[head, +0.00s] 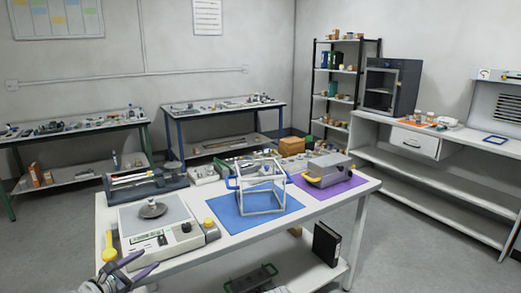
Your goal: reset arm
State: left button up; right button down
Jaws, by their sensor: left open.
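My left gripper (139,262) is at the lower left of the head view, just in front of the near left edge of the white table (262,235). Its fingers are spread apart, and I see nothing between them. A yellow-handled item (109,250) stands close beyond the fingers at the table's left edge. My right gripper does not show.
A clear box (262,186) sits on a blue mat (223,211). A grey device (329,168) stands on a purple mat (340,195). Open floor lies to the right.

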pick_arm(q)
jog(key=s+d+f+m+g+h, duration=0.1)
jog(key=d+f+m+g, duration=0.3)
jog(key=d, duration=0.3)
jog(key=s+d+f+m+g, duration=0.2)
jog(key=d+f+m, duration=0.1)
jog(key=d+m, duration=0.3)
jog(key=s+d+f+m+g+h, duration=0.1)
jog(key=d+f+m+g, duration=0.25)
jog(key=d, duration=0.35)
jog(key=s+d+f+m+g+y, duration=0.35)
jog(key=s+m+y, duration=0.2)
jog(key=m, duration=0.35)
jog(key=s+d+f+m+g+y, duration=0.2)
jog(key=s+d+f+m+y, duration=0.15)
jog(key=s+m, duration=0.45)
notch_tip(320, 180, up, 16)
jog(key=p, duration=1.6)
jog(key=shift+w+d+r+m, duration=0.25)
jog(key=shift+w+m, duration=0.1)
jog(key=shift+w, duration=0.1)
